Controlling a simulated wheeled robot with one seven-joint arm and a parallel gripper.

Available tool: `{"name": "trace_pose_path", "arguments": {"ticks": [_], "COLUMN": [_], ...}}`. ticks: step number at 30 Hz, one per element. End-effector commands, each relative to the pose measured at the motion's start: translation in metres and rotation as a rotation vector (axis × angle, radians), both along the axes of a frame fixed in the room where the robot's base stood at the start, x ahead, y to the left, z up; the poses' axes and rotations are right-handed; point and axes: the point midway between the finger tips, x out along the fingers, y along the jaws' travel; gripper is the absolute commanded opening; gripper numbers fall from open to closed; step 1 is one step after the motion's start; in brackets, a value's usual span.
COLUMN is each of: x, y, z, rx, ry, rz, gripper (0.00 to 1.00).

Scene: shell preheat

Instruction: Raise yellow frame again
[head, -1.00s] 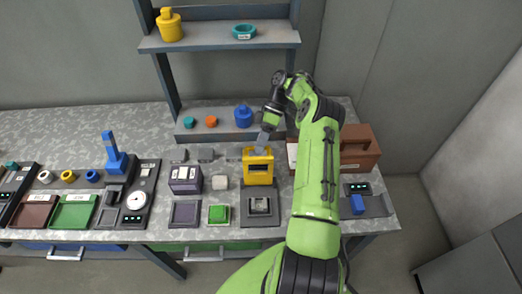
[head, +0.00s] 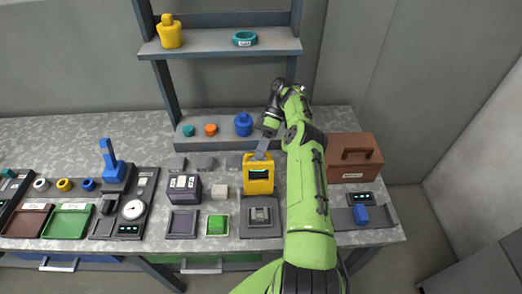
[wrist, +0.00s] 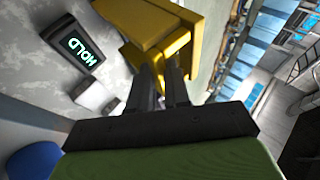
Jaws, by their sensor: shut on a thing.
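The yellow frame (head: 258,187) is upright, with a dark window that shows teal marks in the head view. My gripper (head: 263,150) is at its top edge, shut on it. In the wrist view, the fingers (wrist: 170,72) meet the yellow frame (wrist: 150,22) at its near edge. In the head view the frame is just behind a dark fixture (head: 244,229) with a grey block in its middle. I cannot tell how high the frame is above the bench. My arm covers part of the area to its right.
A purple box (head: 184,188) and a pale cube (head: 220,191) stand left of the frame. A green pad (head: 217,225) is in front of the cube. A blue jar (head: 243,126) stands on the low shelf behind. A brown case (head: 356,162) stands right of my arm.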

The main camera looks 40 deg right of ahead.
Motion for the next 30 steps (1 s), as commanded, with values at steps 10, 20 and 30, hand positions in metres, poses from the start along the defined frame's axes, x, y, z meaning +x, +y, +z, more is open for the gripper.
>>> {"name": "trace_pose_path", "arguments": {"ticks": [10, 20, 30], "x": [-0.001, -0.004, -0.024], "y": [0.001, 0.002, 0.016], "z": [-0.003, 0.003, 0.020], "rx": [0.003, -0.011, -0.073], "ry": [0.007, -0.015, -0.102], "rz": [0.001, 0.002, 0.002], "gripper": [0.38, 0.38, 0.38]}}
